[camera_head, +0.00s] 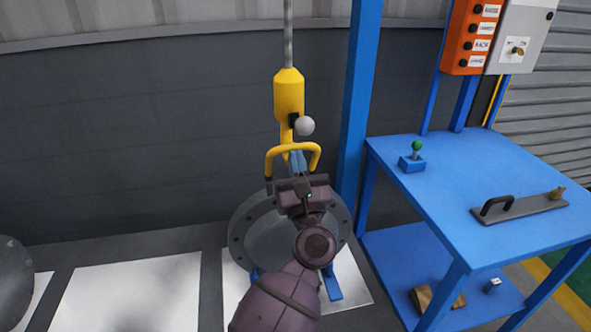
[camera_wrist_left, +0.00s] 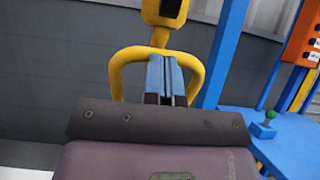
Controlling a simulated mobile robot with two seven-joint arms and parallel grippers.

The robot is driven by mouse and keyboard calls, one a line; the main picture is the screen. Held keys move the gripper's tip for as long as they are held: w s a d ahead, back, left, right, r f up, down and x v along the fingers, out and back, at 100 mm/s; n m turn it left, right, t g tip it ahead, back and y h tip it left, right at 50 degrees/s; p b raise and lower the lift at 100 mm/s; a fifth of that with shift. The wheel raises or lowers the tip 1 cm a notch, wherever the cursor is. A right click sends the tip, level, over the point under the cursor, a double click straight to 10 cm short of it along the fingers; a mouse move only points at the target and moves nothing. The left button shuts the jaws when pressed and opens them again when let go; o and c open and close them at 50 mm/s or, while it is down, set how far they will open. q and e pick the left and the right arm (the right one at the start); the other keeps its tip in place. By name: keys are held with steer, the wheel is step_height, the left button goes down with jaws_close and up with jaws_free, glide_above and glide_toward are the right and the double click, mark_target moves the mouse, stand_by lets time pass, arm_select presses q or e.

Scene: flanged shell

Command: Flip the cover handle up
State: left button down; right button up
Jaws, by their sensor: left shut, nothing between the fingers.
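The flanged shell's round cover (camera_head: 250,238) stands below a yellow hoist, its rim lined with bolt holes. My left gripper (camera_head: 297,160) is shut and empty in front of the yellow handle. In the left wrist view its blue fingers (camera_wrist_left: 166,78) point up inside the outline of the yellow handle (camera_wrist_left: 118,72); I cannot tell whether they touch it. My left arm hides the middle and lower right of the cover. My right gripper is not in view.
A blue table (camera_head: 400,150) stands on the right with a green-knobbed lever (camera_head: 417,147) and a grey plate with a black handle (camera_head: 520,207). A blue post (camera_head: 360,90) rises beside the hoist. Another round grey part (camera_head: 12,285) is at the far left.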

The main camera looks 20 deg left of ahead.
arm_select(q)
steer(key=shift+x, duration=1.35)
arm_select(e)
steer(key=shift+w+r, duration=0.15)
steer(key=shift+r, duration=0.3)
arm_select(q)
steer(key=b+v, duration=0.1)
steer(key=v, duration=0.9)
steer(key=shift+s+f, duration=0.25)
steer(key=shift+s, duration=0.05)
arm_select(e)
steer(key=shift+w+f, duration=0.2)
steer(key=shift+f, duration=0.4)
arm_select(q)
steer(key=shift+d, duration=0.1)
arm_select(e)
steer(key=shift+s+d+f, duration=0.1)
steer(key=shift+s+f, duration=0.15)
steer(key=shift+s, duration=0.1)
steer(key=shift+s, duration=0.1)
